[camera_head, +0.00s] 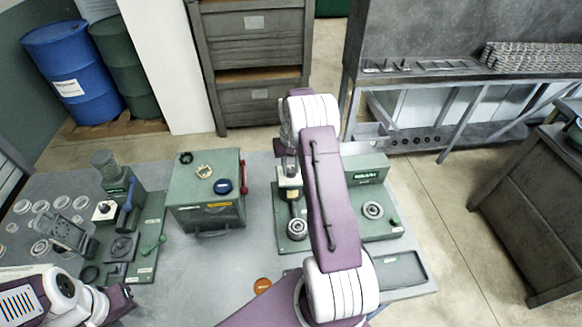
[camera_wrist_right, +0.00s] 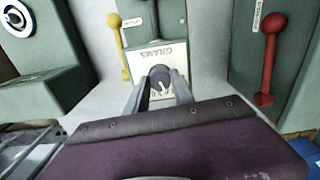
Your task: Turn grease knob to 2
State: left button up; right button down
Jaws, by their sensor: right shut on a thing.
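The grease knob (camera_wrist_right: 160,75) is a dark round knob on a white dial plate (camera_wrist_right: 146,60) lettered GRAMS, in the right wrist view. My right gripper (camera_wrist_right: 161,88) has one grey finger on each side of the knob and is shut on it. The fingers hide part of the dial, and I cannot read which number the knob points to. In the head view my right gripper (camera_head: 288,166) is at the green machine (camera_head: 284,222) right of centre; the knob cannot be made out there. My left gripper (camera_head: 122,298) is at the lower left, its jaws unclear.
A yellow lever (camera_wrist_right: 117,45) stands left of the dial and a red lever (camera_wrist_right: 270,60) stands right of it. A green box (camera_head: 207,190) with rings on top stands mid-table. Another green machine (camera_head: 122,215) is at left. Grey tabletop between them is clear.

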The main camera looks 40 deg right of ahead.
aim_at(291, 170)
jog(key=shift+w+n, duration=0.1)
jog(key=shift+n, duration=0.4)
jog(key=c, duration=1.1)
grip_release()
jog(key=shift+r, duration=0.1)
notch_tip(291, 170, up, 9)
jog(key=shift+b, duration=1.1)
